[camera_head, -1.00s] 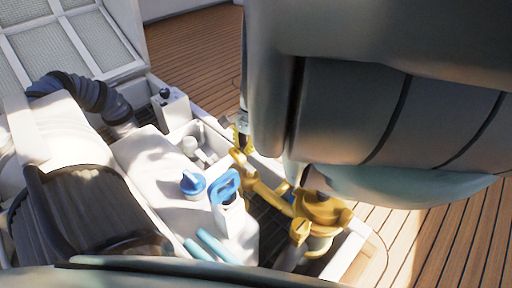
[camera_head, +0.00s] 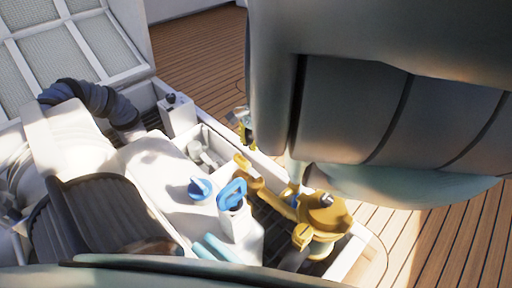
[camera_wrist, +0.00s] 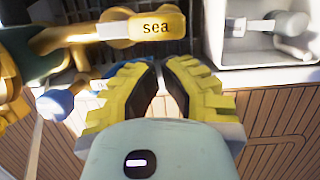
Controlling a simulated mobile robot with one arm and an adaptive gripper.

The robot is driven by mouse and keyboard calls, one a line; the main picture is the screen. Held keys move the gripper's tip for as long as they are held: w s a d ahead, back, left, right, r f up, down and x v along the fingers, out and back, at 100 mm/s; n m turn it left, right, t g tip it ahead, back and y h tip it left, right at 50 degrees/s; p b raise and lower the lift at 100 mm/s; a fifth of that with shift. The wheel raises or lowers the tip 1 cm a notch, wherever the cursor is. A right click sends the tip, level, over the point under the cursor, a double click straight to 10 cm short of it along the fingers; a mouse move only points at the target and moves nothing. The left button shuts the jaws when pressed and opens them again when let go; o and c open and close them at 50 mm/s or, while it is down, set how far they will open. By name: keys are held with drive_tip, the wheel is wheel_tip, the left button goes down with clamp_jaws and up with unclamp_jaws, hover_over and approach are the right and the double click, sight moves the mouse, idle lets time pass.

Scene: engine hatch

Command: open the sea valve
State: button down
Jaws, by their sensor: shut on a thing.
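The sea valve is on a brass pipe fitting (camera_head: 270,185) in the hatch, beside a brass strainer (camera_head: 325,215). In the wrist view, a yellow piece marked "sea" (camera_wrist: 155,27) lies just beyond my fingertips. A blue handle part (camera_wrist: 57,103) shows at the left, with a thin bluish piece reaching toward the fingertips. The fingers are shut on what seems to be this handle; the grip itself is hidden. In the head view only a bit of the gripper (camera_head: 246,128) shows beside my arm.
The white engine has a blue cap (camera_head: 200,188) and a blue loop handle (camera_head: 232,194). A white box with grey fittings (camera_wrist: 265,60) is at the right in the wrist view. Wooden deck (camera_head: 200,55) surrounds the hatch. My arm hides much of the right side.

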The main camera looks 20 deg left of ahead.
drive_tip(key=p+v, duration=0.3)
drive_tip(key=v, duration=0.3)
drive_tip(key=shift+w, duration=0.2)
drive_tip(key=shift+s+d, duration=0.1)
